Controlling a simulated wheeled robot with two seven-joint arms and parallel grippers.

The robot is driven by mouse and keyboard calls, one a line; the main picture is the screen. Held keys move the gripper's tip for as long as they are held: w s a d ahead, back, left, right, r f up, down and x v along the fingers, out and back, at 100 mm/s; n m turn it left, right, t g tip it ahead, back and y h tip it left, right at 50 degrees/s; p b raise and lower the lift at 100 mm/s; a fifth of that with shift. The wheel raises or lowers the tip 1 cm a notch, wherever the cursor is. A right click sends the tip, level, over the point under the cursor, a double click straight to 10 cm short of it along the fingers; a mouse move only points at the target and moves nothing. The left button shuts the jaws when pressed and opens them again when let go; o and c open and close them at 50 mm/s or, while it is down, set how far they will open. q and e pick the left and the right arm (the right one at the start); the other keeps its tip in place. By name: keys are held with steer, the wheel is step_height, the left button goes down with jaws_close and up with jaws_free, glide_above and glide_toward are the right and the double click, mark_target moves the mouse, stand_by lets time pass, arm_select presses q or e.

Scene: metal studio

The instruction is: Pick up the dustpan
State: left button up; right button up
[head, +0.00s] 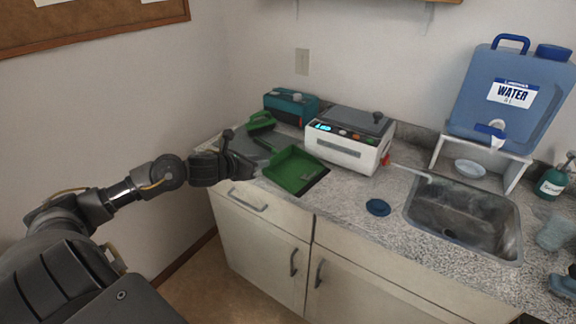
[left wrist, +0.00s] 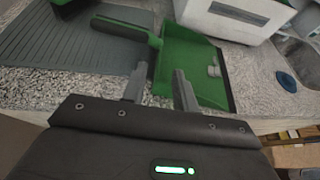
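The green dustpan (head: 293,170) lies on the speckled counter, its pan facing up and its dark handle pointing to the back left. It also shows in the left wrist view (left wrist: 193,62), with the handle at the upper left. My left gripper (head: 247,167) is just left of the pan, near the counter's front edge. In the left wrist view my left gripper (left wrist: 160,78) is open, its two fingers apart, with the pan's near left edge showing between the fingertips. Whether they touch it I cannot tell. My right gripper is not seen.
A grey ridged mat (left wrist: 75,45) lies left of the dustpan, with another green item (head: 260,121) behind. A white device (head: 345,150) and teal box (head: 290,106) stand at the back. A blue lid (head: 378,207) and sink (head: 465,218) are to the right.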

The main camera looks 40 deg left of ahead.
arm_select(q)
steer(key=shift+w, duration=0.25)
steer(key=p+x, duration=0.1)
steer(key=x, duration=0.2)
steer(key=shift+w+f+p, duration=0.2)
steer(key=shift+w+p, duration=0.05)
steer(key=shift+p, duration=0.1)
steer(key=shift+w+f, duration=0.3)
steer(key=shift+w, duration=0.15)
jaws_close()
